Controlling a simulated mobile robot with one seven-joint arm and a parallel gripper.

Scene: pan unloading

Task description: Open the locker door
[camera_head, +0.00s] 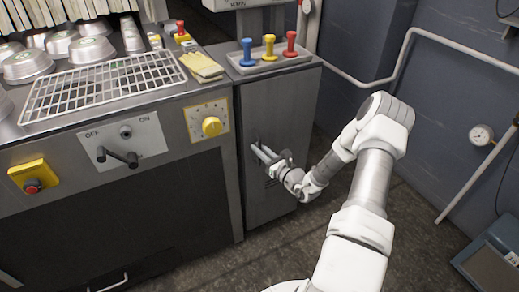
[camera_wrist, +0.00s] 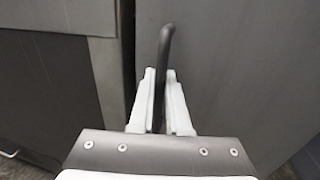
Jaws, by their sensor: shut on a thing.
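The locker (camera_head: 290,103) is a grey metal cabinet to the right of the machine, and its front door looks closed. A dark bar handle (camera_wrist: 164,50) stands on the door, between the fingers in the wrist view. My gripper (camera_head: 264,152) reaches the door from the right in the head view. In the wrist view its two pale fingers (camera_wrist: 160,88) are shut on the handle, one on each side. The lower part of the handle is hidden by the fingers and the gripper body.
The machine (camera_head: 140,190) with a yellow dial (camera_head: 211,126) and a switch panel stands left of the locker. Blue, yellow and red stamps (camera_head: 269,47) sit on the locker top. Open floor (camera_head: 275,240) lies in front. A grey-blue box (camera_head: 492,262) stands at lower right.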

